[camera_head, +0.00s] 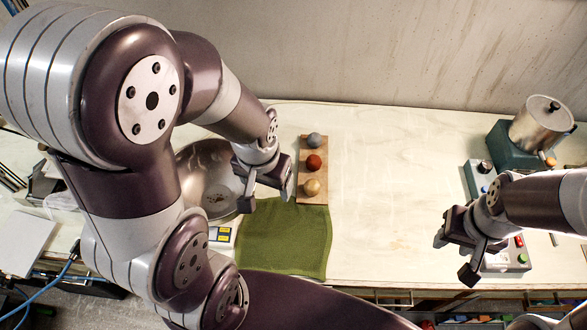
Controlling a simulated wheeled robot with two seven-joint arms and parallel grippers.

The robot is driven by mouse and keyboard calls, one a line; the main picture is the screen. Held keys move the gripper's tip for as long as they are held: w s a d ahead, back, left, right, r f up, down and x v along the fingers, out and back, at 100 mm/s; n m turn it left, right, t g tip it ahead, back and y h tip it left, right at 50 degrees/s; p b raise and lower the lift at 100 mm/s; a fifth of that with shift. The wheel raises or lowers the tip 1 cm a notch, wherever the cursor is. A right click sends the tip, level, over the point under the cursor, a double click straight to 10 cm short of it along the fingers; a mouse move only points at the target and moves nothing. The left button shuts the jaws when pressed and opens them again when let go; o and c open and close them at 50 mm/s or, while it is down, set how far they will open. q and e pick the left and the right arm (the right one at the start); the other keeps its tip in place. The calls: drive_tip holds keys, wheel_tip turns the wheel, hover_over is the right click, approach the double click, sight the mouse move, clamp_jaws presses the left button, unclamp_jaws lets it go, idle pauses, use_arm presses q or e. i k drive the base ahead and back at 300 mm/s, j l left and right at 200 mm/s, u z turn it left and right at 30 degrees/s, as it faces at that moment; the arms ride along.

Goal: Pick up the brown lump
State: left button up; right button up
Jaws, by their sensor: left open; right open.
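Three round lumps sit in a row on a small wooden board (311,142): a grey lump (314,140) at the back, a reddish-brown lump (314,162) in the middle and a tan lump (312,187) at the front. Which one counts as the brown lump is not certain; the middle one is reddish-brown. My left gripper (268,198) is open and empty, just left of the board and beside the tan lump. My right gripper (454,258) is open and empty, far to the right of the board.
A metal bowl (196,163) stands left of my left gripper, partly hidden by my arm. A green cloth (285,240) lies in front of the board. A metal pot (541,125) and a control box (520,256) are at the right. The table's middle (390,190) is clear.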

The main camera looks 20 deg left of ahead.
sight(314, 163)
drive_tip(key=j+z, duration=0.15)
drive_tip(key=z, duration=0.25)
drive_tip(key=k+j+z, duration=0.15)
drive_tip(key=z, duration=0.25)
drive_tip(key=k+j+z, duration=0.1)
drive_tip(key=z, duration=0.3)
